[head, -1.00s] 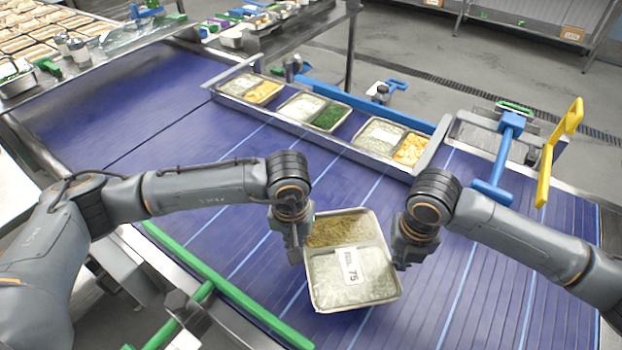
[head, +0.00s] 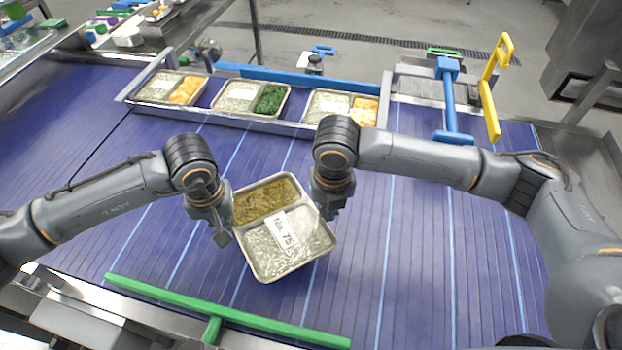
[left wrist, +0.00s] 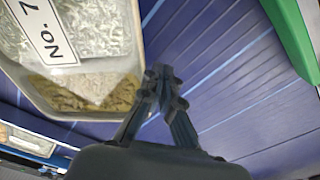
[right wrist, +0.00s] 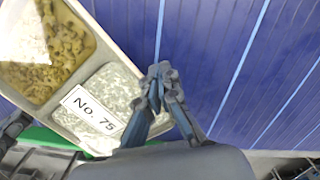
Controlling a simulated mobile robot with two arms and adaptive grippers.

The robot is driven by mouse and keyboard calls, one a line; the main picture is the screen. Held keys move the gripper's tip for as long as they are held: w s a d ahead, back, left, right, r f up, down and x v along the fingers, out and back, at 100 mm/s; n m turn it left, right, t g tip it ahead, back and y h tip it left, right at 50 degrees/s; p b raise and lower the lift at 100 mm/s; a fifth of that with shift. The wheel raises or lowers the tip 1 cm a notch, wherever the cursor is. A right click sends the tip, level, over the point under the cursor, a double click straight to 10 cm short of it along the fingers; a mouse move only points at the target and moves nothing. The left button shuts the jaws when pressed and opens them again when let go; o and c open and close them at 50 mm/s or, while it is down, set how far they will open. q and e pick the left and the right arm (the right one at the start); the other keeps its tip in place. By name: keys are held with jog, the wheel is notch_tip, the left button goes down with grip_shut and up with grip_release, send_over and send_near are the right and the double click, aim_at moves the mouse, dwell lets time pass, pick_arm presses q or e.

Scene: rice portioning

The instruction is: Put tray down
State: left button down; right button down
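The metal tray (head: 258,277) has two compartments, brown-green grains in the far one and pale grains in the near one, with a white label reading "No. 75" (head: 283,240). It is between my two grippers over the blue belt; its exact height is hard to tell. My left gripper (head: 226,230) is shut on its left rim; the fingertips (left wrist: 162,80) meet at the tray edge (left wrist: 138,50). My right gripper (head: 326,208) is shut on the right rim; its fingertips (right wrist: 158,78) meet at the tray edge (right wrist: 112,42) in the right wrist view.
Several filled trays, such as one with greens (head: 252,98), stand in a row in a metal rail (head: 215,117) at the back. A green bar (head: 230,315) runs along the near belt edge. Blue (head: 449,105) and yellow (head: 490,100) bars stand back right. The belt right is clear.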

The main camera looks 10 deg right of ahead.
pick_arm(q)
jog(key=shift+d, duration=0.15)
pick_arm(e)
jog(key=shift+a, duration=0.3)
